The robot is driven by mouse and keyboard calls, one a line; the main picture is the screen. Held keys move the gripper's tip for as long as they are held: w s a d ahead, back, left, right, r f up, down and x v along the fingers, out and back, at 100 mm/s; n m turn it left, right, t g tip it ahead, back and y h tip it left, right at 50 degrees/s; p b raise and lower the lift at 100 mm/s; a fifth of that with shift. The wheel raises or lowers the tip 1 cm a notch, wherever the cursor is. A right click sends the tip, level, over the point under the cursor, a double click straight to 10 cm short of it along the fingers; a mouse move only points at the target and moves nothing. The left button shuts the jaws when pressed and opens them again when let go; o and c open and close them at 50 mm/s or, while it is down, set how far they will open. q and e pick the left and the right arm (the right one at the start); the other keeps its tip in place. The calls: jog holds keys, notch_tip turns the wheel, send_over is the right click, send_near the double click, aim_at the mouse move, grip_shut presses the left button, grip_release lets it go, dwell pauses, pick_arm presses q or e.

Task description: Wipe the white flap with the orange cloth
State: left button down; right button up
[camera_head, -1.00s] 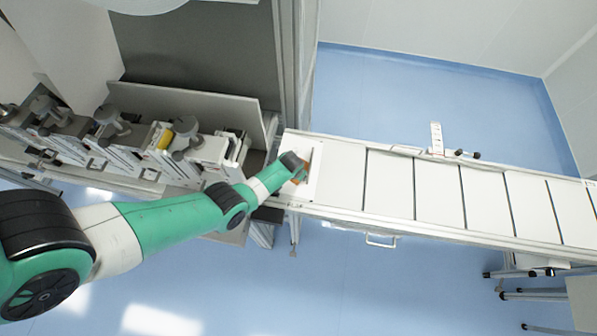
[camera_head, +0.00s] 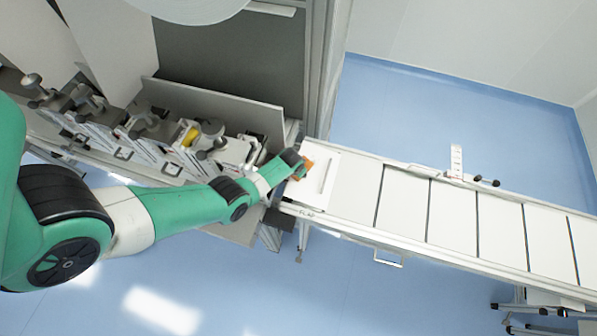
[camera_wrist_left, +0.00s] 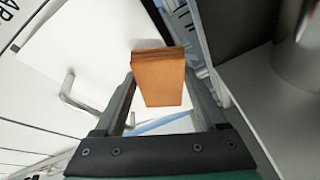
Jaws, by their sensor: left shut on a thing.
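The white flap (camera_head: 311,189) is a flat panel with a raised grey handle at the left end of the white conveyor. The orange cloth (camera_head: 305,164) is a folded, block-like pad at the flap's upper left edge. In the left wrist view the cloth (camera_wrist_left: 160,80) sits between the fingers, with the white panel and its handle (camera_wrist_left: 68,88) to the left. My left gripper (camera_head: 299,168) is shut on the cloth. Whether the cloth touches the flap I cannot tell. My right gripper is not in view.
The white conveyor (camera_head: 405,205) runs right from the flap. A grey upright frame (camera_head: 322,75) stands behind the flap's left end. To the left is a machine with several clamp units (camera_head: 145,122) and a yellow part (camera_head: 190,137). Blue floor (camera_head: 330,285) lies in front.

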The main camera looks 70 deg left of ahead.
pick_arm(q)
jog(key=shift+w+a+f+b, duration=0.35)
jog(key=shift+a+b, duration=0.05)
jog(key=shift+w+a, duration=0.15)
jog(key=shift+a, duration=0.05)
jog(key=shift+r, duration=0.15)
jog(key=shift+w+d+f+b, duration=0.25)
jog(key=shift+w+d+b, duration=0.7)
jog(key=shift+w, duration=0.2)
jog(key=shift+w+d+r, duration=0.1)
jog(key=shift+w+d, duration=0.1)
jog(key=shift+w, duration=0.15)
